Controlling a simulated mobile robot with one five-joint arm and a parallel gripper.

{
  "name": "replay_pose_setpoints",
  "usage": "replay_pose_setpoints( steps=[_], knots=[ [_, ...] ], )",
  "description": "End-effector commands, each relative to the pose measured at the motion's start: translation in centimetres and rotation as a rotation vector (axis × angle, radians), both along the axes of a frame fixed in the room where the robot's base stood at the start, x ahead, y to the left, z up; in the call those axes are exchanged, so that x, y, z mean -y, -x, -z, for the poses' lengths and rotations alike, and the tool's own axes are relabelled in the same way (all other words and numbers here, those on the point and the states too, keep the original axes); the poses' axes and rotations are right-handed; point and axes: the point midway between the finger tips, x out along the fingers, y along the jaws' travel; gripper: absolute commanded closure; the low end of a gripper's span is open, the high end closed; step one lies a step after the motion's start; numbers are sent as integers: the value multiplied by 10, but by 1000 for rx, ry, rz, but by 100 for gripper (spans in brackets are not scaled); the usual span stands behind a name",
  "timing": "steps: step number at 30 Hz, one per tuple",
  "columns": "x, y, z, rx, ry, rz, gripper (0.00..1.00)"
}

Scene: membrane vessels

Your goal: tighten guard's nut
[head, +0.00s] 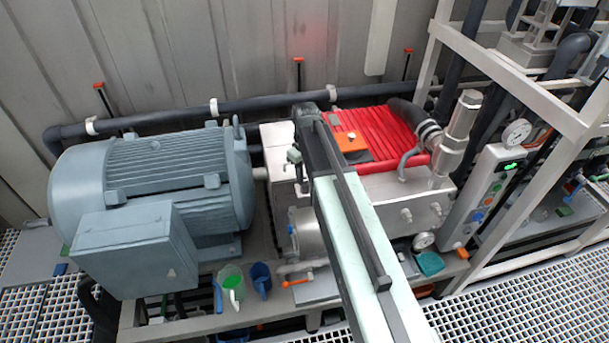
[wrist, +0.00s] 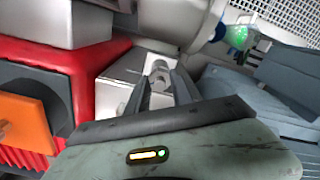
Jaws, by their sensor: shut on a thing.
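The guard's nut (wrist: 160,66) is a small grey metal piece in the wrist view, in front of the pale metal guard (wrist: 122,66). My gripper (wrist: 159,80) is shut on the nut, with one finger on each side of it. In the head view my arm reaches up from the bottom to the space between the blue-grey motor and the red-topped pump. There the guard (head: 272,133) shows only in part beside my arm. The nut and my fingertips cannot be made out clearly in that view.
The blue-grey motor (head: 150,190) stands left and the red ribbed pump cover (head: 380,135) right, with an orange block (head: 350,142) on top. A dark pipe (head: 250,104) runs behind.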

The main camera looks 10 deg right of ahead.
Motion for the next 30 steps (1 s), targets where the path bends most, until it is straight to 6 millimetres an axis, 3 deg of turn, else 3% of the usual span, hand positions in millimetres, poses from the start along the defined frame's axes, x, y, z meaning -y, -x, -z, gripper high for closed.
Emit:
replay_pose_setpoints(
  steps=[15,30],
  knots=[
    [0,0,0,0,-1,398,100],
    [1,0,0,-1,0,518,100]
  ],
)
